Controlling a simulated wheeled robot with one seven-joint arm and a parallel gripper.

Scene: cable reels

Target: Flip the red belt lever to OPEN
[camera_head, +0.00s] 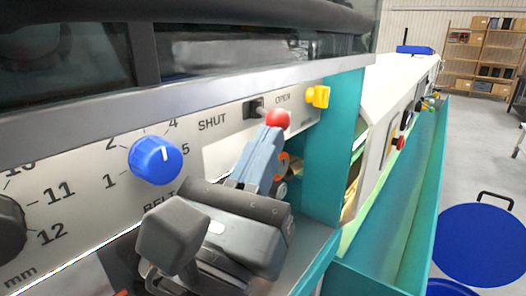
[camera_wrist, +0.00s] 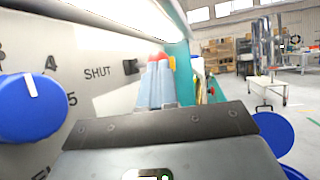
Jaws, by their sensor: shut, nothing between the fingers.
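The belt lever's red ball (camera_head: 278,119) sits on a short stem from a black slot (camera_head: 253,105) in the pale panel. The slot lies between the words SHUT and OPEN. The ball is to the right of the slot, just under OPEN, so the lever leans to the OPEN side. My gripper (camera_head: 270,132) is shut and empty, its blue-grey fingertips right at the ball. Whether they touch it is unclear. In the wrist view the red ball (camera_wrist: 158,57) shows just past the fingertips (camera_wrist: 157,68), which hide part of it.
A blue dial (camera_head: 156,160) stands out from the panel to the left. A yellow fitting (camera_head: 318,96) is right of the lever, beside a teal post (camera_head: 335,150). An orange part (camera_head: 284,163) is partly hidden behind my fingers. Open floor lies to the far right.

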